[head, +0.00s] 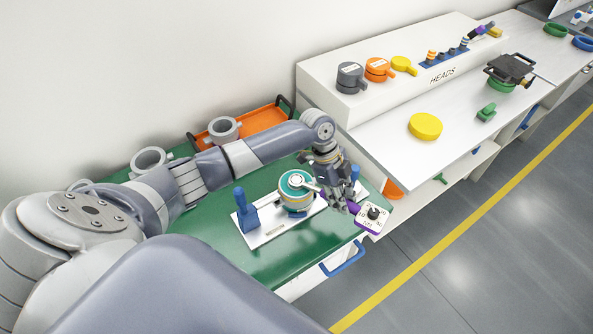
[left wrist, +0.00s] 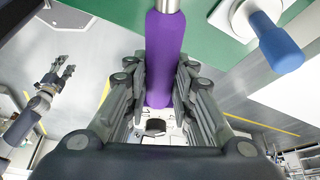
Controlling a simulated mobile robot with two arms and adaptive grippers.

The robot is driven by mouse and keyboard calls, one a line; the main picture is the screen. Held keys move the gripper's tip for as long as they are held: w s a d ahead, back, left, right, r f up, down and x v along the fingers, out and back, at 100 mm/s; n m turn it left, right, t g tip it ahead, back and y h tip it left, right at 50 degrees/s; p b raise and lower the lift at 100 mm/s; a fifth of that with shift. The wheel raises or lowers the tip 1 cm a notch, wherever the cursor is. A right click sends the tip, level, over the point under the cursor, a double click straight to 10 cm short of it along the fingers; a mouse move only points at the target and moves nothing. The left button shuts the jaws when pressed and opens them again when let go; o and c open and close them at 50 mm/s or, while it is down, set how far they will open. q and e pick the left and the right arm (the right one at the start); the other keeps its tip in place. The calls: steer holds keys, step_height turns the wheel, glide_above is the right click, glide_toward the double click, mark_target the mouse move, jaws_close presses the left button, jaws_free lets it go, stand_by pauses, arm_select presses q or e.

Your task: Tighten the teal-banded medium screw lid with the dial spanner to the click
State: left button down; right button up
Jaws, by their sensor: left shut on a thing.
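My left gripper (head: 343,203) is shut on the purple handle of the dial spanner (head: 373,216); its square white dial end sticks out beyond the fingers. In the left wrist view the purple handle (left wrist: 166,55) runs between the fingers. The spanner's pale head reaches onto the top of the teal screw lid (head: 288,191); I cannot tell how fully it is seated. The lid sits on a round container in the white clamp fixture (head: 266,237), which has blue handles (head: 246,214). My right gripper (left wrist: 61,76) shows small in the left wrist view, fingers apart and empty.
The fixture stands on a green bench (head: 290,262). An orange tray (head: 262,119) and grey rings (head: 223,129) lie behind my arm. A white HEADS stand (head: 420,85) and a yellow disc (head: 425,126) are on the bench at right.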

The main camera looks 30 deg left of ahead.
arm_select(q)
steer(key=s+a+m+g, duration=0.1)
steer(key=s+m+g, duration=0.1)
steer(key=s+m, duration=0.3)
steer(key=shift+s+a+m+y, duration=0.3)
steer(key=shift+s, duration=0.55)
stand_by(0.6)
